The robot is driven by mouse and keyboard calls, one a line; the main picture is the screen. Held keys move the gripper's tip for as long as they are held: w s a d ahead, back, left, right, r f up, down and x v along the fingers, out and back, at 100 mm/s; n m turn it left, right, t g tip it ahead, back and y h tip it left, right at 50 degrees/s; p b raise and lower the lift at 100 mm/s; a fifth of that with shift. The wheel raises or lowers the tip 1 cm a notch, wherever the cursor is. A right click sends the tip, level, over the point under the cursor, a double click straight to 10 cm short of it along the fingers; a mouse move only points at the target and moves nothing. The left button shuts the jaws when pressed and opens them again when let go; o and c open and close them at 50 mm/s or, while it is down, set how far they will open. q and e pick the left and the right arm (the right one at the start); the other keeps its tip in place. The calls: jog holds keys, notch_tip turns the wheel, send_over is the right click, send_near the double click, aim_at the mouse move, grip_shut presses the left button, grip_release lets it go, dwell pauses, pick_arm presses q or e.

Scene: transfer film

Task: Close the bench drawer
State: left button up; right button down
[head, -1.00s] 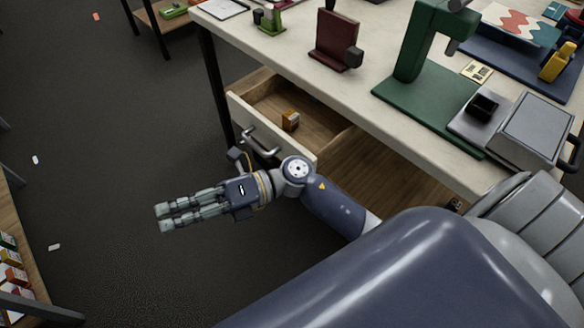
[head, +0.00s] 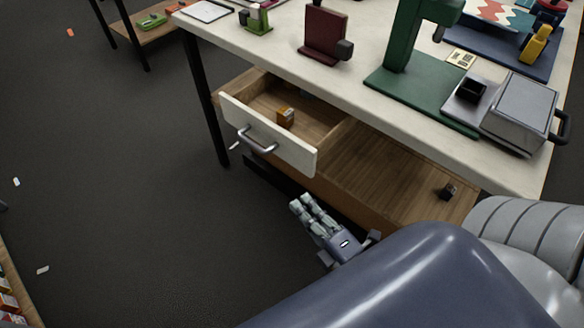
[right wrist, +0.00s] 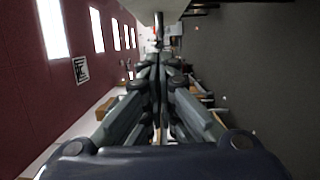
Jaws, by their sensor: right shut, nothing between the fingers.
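The bench drawer (head: 300,155) is pulled out from under the bench top, with a white front and a metal bar handle (head: 257,139). A small orange-brown box (head: 285,116) lies inside it. My right gripper (head: 303,205) is below and in front of the drawer front, apart from it, with its fingers pointing up and left. In the right wrist view the fingers (right wrist: 158,75) are together with nothing between them. My left gripper does not show.
The bench top (head: 345,75) carries a green press (head: 410,75), a grey metal box (head: 520,110) and a dark red block (head: 325,35). A small dark object (head: 448,191) lies on the wooden shelf beside the drawer.

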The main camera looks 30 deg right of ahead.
aim_at(347, 125)
jog(key=w+d+p, duration=0.2)
jog(key=w, duration=0.8)
jog(key=shift+w+d+p, duration=0.35)
jog(key=shift+w+d, duration=0.05)
jog(key=shift+d, duration=0.1)
jog(key=shift+w+d, duration=0.15)
jog(key=shift+d, duration=0.15)
jog(key=w+d, duration=0.2)
jog(key=d, duration=0.3)
jog(key=w+d+b, duration=0.1)
jog(key=w+d, duration=0.1)
jog(key=d, duration=0.4)
jog(key=w+d, duration=0.2)
jog(key=d, duration=0.4)
jog(key=shift+w, duration=0.1)
jog(key=shift+w+d+r+b, duration=0.1)
jog(key=shift+w+d+b, duration=0.05)
jog(key=shift+d, duration=0.25)
jog(key=shift+w+d+b, duration=0.1)
jog(key=shift+d+b, duration=0.05)
jog(key=shift+d, duration=0.25)
